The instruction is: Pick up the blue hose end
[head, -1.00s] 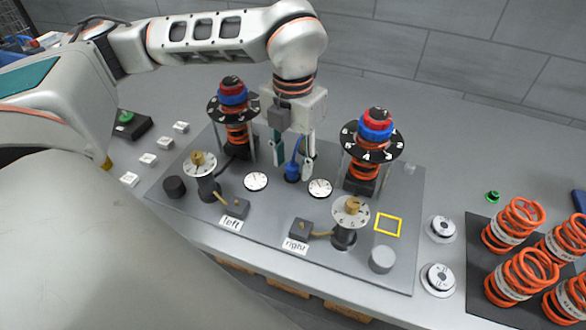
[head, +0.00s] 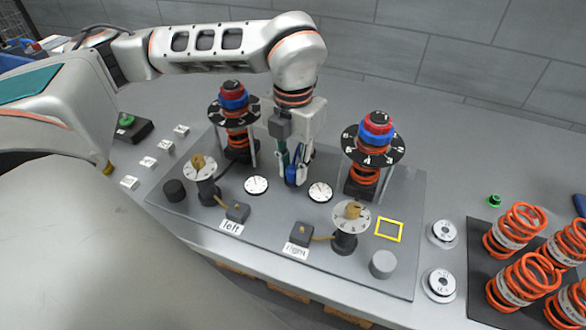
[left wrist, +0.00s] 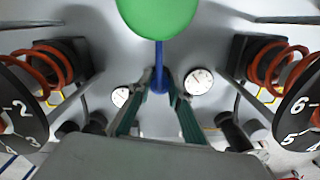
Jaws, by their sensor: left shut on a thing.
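The blue hose end (head: 291,178) stands at the middle of the grey fixture plate, between the two spring towers. My left gripper (head: 294,179) points down over it, with its fingers closed in on the blue hose. In the left wrist view the blue hose (left wrist: 159,66) runs between the green finger pads of my left gripper (left wrist: 159,92). The lower part of the hose end is partly hidden by the fingers. My right gripper is in neither view.
A left spring tower (head: 235,112) and a right spring tower (head: 371,150) flank the gripper closely. Two white dial gauges (head: 256,185) (head: 320,192) lie in front. Brass-topped posts stand nearer the front edge. A large green round thing (left wrist: 158,14) fills the top of the wrist view.

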